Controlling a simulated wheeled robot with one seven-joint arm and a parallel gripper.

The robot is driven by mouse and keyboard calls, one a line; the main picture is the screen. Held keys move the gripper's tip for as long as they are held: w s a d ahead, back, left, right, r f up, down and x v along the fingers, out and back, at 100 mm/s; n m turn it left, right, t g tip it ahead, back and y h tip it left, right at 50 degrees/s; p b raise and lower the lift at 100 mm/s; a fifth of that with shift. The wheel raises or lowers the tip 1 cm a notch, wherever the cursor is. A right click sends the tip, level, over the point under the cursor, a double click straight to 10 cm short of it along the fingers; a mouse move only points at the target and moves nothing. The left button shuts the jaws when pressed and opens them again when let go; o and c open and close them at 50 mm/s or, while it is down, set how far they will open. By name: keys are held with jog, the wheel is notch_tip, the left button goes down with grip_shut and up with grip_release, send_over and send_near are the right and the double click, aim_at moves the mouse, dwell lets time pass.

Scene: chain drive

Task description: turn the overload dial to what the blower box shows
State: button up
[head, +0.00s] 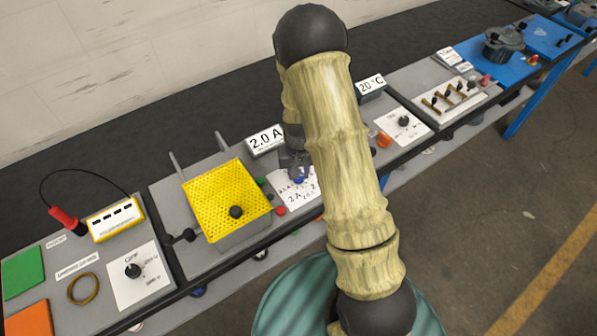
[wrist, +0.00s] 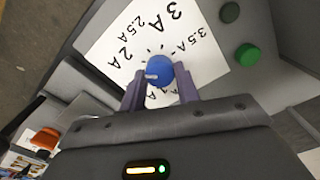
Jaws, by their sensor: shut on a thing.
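The overload dial is a blue knob (wrist: 160,70) on a white scale card (wrist: 112,42) marked 2 A, 2.5 A, 3 A and 3.5 A, with part of the scale hidden by my gripper. A pale pointer mark on the knob faces left in the wrist view, near the 2 A side. My gripper (wrist: 160,92) is shut on the blue knob. In the head view my gripper (head: 298,172) is over the same card (head: 296,192). A box sign (head: 265,139) behind it reads 2.0 A.
A yellow mesh guard (head: 226,200) with a black knob stands left of the card. Green buttons (wrist: 248,55) sit beside the card. A second display (head: 371,84) reads about 20 °C. An orange knob (head: 384,140) and another dial card (head: 404,122) lie to the right.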

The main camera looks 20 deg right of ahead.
jog(key=shift+w+r+m, duration=0.1)
jog(key=shift+w+m, duration=0.05)
jog(key=shift+m, duration=0.25)
jog(key=o, duration=1)
jog(key=shift+c, duration=0.2)
notch_tip(320, 180, up, 17)
jog(key=b, duration=0.2)
jog(key=shift+r, duration=0.15)
